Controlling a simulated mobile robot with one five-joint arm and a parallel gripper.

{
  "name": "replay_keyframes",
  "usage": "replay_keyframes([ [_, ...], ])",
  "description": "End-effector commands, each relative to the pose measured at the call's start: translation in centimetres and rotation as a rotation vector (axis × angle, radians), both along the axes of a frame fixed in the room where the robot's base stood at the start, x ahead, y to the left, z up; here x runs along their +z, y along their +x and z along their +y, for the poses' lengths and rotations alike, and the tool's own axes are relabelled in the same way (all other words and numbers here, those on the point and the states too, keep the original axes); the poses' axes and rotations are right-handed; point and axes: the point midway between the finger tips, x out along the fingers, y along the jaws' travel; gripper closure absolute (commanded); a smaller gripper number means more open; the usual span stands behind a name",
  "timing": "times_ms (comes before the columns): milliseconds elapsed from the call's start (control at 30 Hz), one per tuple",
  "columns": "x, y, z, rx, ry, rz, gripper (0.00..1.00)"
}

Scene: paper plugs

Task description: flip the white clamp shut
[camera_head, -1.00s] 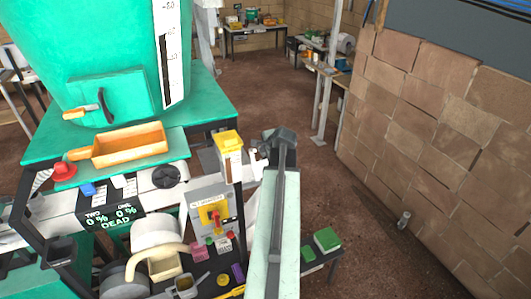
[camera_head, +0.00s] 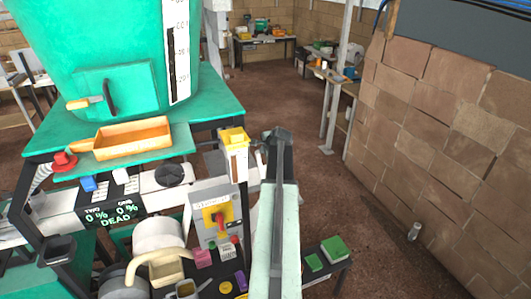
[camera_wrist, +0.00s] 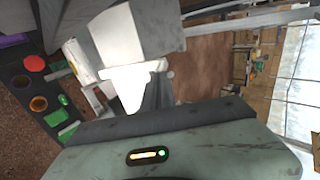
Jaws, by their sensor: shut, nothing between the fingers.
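A white part that looks like the clamp (camera_wrist: 130,82) shows in the wrist view, just left of and above my gripper. It is wide and pale, with a stub on its right side. I cannot tell its hinge position. My gripper (camera_wrist: 158,94) is a dark wedge below and right of it, shut and empty. In the head view my gripper (camera_head: 281,137) is at the end of the pale arm, right of the yellow-topped white post (camera_head: 240,165). The clamp is not clear in that view. I cannot tell whether the gripper touches it.
A grey control box (camera_head: 213,213) with a red and yellow switch stands left of my arm. The green machine table (camera_head: 60,125) carries an orange tray (camera_head: 130,138). A low dark table (camera_head: 338,262) with green blocks is at right. A brick wall (camera_head: 440,120) lies further right, with open floor between.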

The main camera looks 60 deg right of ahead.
Motion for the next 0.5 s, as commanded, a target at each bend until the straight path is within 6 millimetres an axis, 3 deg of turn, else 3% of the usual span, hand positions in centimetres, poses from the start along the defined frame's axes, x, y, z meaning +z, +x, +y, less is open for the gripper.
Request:
replay_keyframes([
  [100, -0.13, 0.89, -0.75, 0.0, 0.0, 0.0, 1.0],
  [500, 0.34, 0.63, -0.28, 0.0, 0.0, 0.0, 1.0],
])
